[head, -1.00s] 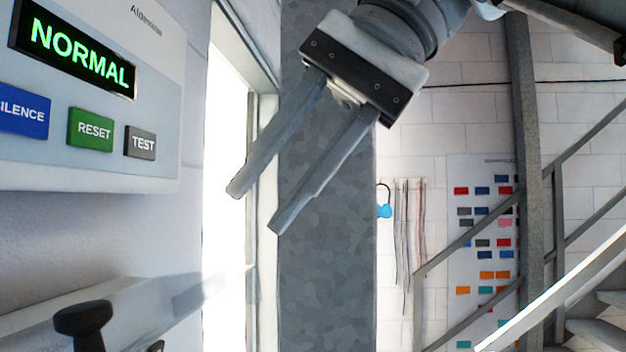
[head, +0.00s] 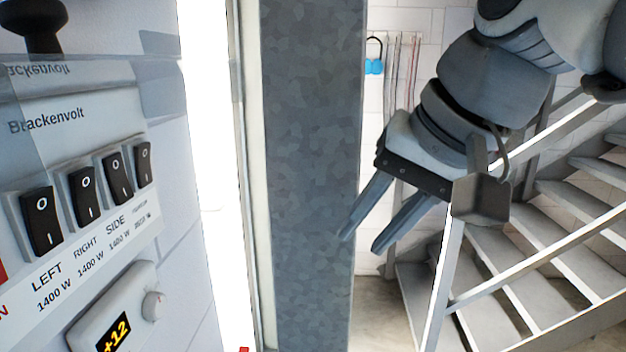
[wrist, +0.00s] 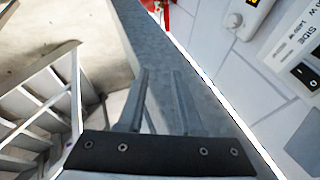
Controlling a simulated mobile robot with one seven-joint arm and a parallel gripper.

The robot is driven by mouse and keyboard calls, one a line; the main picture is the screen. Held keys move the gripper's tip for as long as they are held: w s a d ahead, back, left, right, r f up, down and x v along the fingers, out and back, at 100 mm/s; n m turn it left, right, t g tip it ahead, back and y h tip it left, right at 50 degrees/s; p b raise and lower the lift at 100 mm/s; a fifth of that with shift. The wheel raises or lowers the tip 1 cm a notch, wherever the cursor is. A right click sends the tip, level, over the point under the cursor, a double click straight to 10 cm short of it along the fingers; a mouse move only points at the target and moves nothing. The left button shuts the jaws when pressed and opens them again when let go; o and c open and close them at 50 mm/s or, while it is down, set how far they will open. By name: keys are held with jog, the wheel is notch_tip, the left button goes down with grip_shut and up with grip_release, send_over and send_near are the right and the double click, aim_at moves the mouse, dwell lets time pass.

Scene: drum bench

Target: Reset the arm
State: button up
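My gripper (head: 361,243) hangs in the air right of centre in the head view, with its two grey fingers pointing down and left. The fingers are apart and nothing is between them. In the wrist view my gripper (wrist: 158,72) also shows two separated, empty fingers in front of the grey column. It touches nothing that I can see.
A grey mottled column (head: 310,180) stands left of my gripper. Left of it is a wall panel with black rocker switches (head: 82,195) and a display unit (head: 118,318). A metal staircase (head: 520,240) with railings fills the right. A blue padlock (head: 374,67) hangs behind.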

jog(key=s+d+f+n+h+b, duration=0.1)
jog(key=d+f, duration=0.3)
jog(key=f, duration=0.6)
jog(key=s+d+f+n+t+h+b, duration=0.1)
jog(key=s+d+f+h, duration=0.2)
jog(key=f, duration=0.8)
jog(key=shift+s+d+f, duration=0.15)
jog(key=shift+d+f, duration=0.15)
jog(key=shift+d, duration=0.2)
jog(key=shift+a, duration=0.15)
